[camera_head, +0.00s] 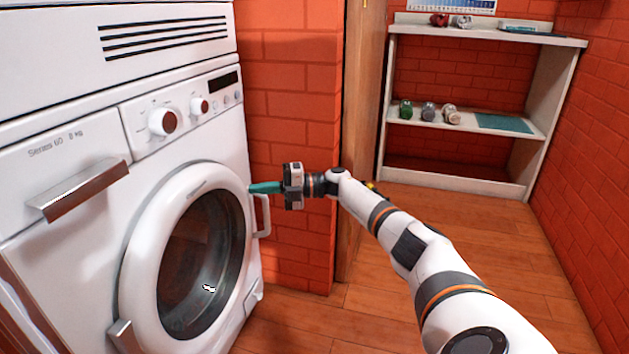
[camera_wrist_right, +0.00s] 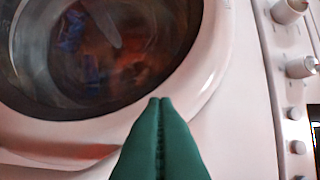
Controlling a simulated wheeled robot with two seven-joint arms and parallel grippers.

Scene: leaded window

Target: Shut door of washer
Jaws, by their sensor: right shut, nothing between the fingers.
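The white washer (camera_head: 75,235) stands at the left in the head view. Its round door (camera_head: 140,270) has a thick white rim and dark glass, and lies close against the front; I cannot tell if it is latched. In the right wrist view the shut fingers (camera_wrist_right: 160,102) overlap the door rim (camera_wrist_right: 212,75); contact is unclear. My left gripper is not in view.
A second white appliance (camera_head: 60,40) sits on top of the washer. A silver drawer handle (camera_head: 85,190) juts out at the left. A brick wall (camera_head: 290,120) is close behind the right gripper. A shelf unit (camera_head: 455,185) stands at the back right, with open wooden floor (camera_head: 500,235) before it.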

